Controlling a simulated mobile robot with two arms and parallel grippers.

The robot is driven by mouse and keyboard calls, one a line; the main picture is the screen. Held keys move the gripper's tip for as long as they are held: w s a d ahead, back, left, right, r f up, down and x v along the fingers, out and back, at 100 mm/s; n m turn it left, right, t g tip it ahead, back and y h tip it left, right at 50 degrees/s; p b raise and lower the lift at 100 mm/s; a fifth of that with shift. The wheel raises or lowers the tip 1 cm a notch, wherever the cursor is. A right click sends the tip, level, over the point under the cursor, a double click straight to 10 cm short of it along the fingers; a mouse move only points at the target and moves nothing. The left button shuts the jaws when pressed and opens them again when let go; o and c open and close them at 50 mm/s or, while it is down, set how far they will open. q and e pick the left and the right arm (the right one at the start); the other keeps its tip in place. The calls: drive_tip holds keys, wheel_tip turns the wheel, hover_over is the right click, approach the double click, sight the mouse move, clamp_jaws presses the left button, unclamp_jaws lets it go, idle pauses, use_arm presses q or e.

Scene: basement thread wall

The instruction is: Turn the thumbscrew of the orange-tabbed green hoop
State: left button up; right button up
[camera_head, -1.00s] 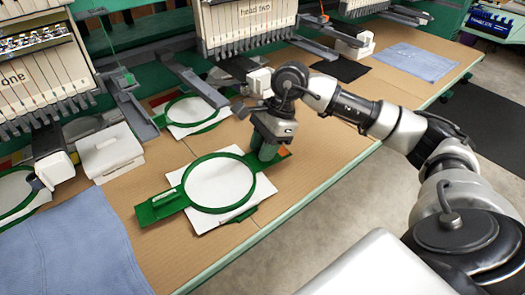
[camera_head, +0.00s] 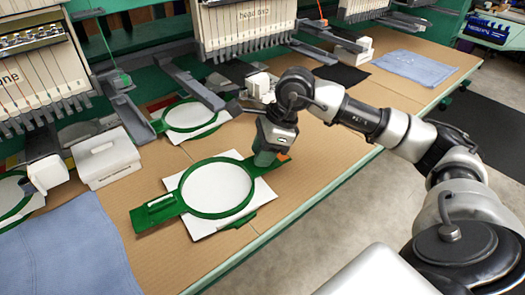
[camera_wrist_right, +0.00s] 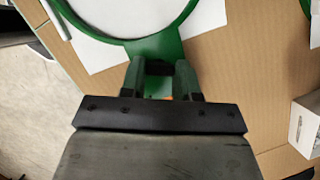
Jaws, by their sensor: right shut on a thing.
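The green hoop (camera_head: 183,192) lies flat on the table with a white sheet (camera_head: 217,185) in and under it. A green bracket (camera_head: 158,211) extends at its left, and an orange tab (camera_head: 284,158) shows at its right end. My right gripper (camera_head: 265,158) points down at that right end, beside the orange tab. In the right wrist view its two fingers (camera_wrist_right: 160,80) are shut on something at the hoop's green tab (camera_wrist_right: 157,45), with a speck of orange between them. The thumbscrew itself is hidden by the fingers. My left gripper is not in view.
Another green hoop (camera_head: 166,117) lies behind, under the embroidery heads. A white box (camera_head: 106,158) stands back left, and blue cloth (camera_head: 70,245) lies front left. Brown table (camera_head: 325,135) is bare right of the gripper. The table's front edge (camera_head: 335,181) is near.

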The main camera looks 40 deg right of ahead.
idle(0.8)
drive_tip(key=o, duration=0.9)
drive_tip(key=shift+o, duration=0.2)
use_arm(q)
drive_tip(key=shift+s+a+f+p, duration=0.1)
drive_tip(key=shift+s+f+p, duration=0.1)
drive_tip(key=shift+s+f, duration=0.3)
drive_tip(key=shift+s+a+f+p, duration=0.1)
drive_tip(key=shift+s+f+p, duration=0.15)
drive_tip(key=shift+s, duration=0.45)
use_arm(e)
drive_tip(key=v, duration=1)
drive_tip(key=shift+d+r, duration=0.2)
drive_tip(key=shift+r, duration=0.15)
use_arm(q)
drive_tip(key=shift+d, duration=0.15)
use_arm(e)
drive_tip(key=shift+s, duration=0.1)
